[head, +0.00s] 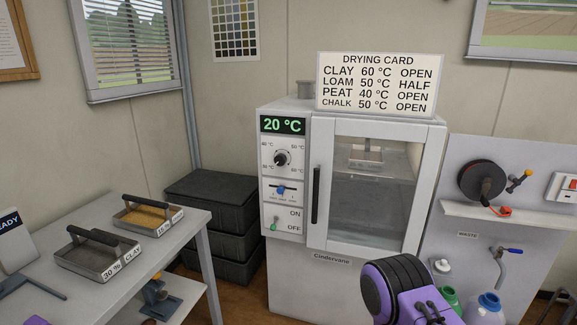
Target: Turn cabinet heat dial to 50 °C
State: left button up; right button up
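The drying cabinet (338,265) stands at centre with its glass door (373,190) shut. Its heat dial (282,158) is a round black knob on the upper left panel, ringed by small temperature labels; 50 °C sits at its upper right. Where the knob points is too small to tell. The green display (283,125) above it reads 20 °C. A purple and black part of my arm shows at the bottom right, in front of the cabinet's lower right and clear of the dial. Neither gripper's fingers are in view.
Below the dial are a blue slider (281,189) and an ON/OFF lever (273,224), down near OFF. The drying card (375,84) stands on top. A table (190,228) with two trays is at left, black crates (213,203) behind. Bottles (487,308) stand at right.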

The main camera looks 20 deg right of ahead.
aim_at(280, 160)
jog(key=z, duration=0.25)
jog(key=i, duration=0.95)
jog(key=u, duration=0.3)
